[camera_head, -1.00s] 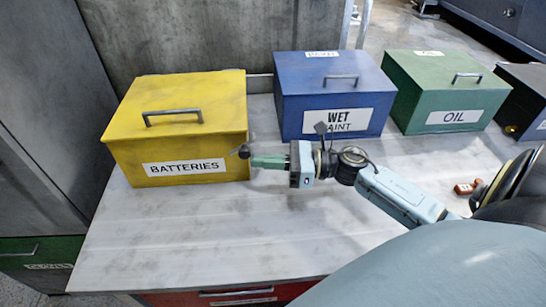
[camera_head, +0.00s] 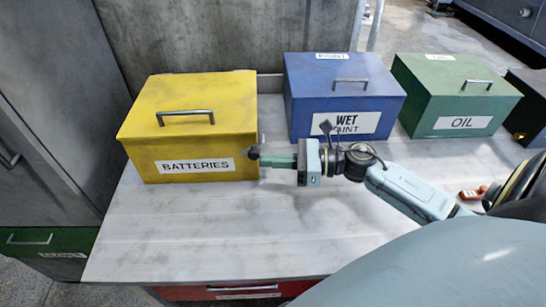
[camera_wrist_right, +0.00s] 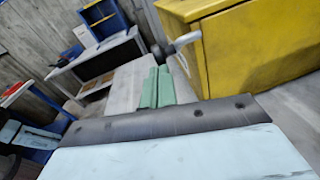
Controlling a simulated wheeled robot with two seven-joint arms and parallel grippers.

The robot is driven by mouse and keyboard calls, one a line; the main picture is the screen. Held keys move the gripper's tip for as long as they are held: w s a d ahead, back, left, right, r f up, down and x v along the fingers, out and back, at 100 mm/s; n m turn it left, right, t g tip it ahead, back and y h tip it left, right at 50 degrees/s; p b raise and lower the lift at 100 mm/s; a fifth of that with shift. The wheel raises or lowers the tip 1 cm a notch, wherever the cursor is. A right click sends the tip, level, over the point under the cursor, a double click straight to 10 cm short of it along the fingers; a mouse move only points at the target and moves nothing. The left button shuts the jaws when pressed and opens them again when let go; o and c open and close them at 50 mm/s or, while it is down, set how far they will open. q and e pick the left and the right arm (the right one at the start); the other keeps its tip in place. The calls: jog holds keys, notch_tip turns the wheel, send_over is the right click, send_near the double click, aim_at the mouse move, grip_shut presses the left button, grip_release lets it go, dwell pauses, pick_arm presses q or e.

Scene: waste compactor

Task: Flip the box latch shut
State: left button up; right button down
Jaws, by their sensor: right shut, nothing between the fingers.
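The yellow box (camera_head: 195,125) labelled BATTERIES stands at the left of the bench with its lid down. Its small dark-ended latch (camera_head: 253,152) sticks out at the right front edge. In the right wrist view the latch (camera_wrist_right: 185,40) is a pale bar with a dark end, projecting from the yellow box (camera_wrist_right: 250,50). My right gripper (camera_head: 268,160) has its green fingers shut and empty, just right of the box and close to the latch. In the wrist view the fingers (camera_wrist_right: 157,85) lie just below the latch; contact cannot be told. My left gripper is not in view.
A blue box (camera_head: 345,95) labelled WET PAINT and a green OIL box (camera_head: 455,95) stand to the right. A small red-brown object (camera_head: 472,193) lies on the bench. The bench top (camera_head: 200,235) in front of the yellow box is clear.

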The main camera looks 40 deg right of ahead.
aim_at(257, 154)
jog(key=shift+w+a+r+g+h+p, duration=0.2)
jog(key=shift+r+g+h+p, duration=0.45)
jog(key=shift+p, duration=1.35)
jog(key=shift+w+a+r+g+h+p, duration=0.25)
jog(key=shift+r+h+p, duration=0.6)
jog(key=shift+p, duration=1.15)
jog(key=shift+w+a+r+p, duration=0.3)
jog(key=shift+a+r+p, duration=0.25)
jog(key=shift+a+r, duration=0.1)
jog(key=shift+w+a+r+p, duration=0.25)
jog(key=shift+a+r+p, duration=0.3)
jog(key=shift+r, duration=0.1)
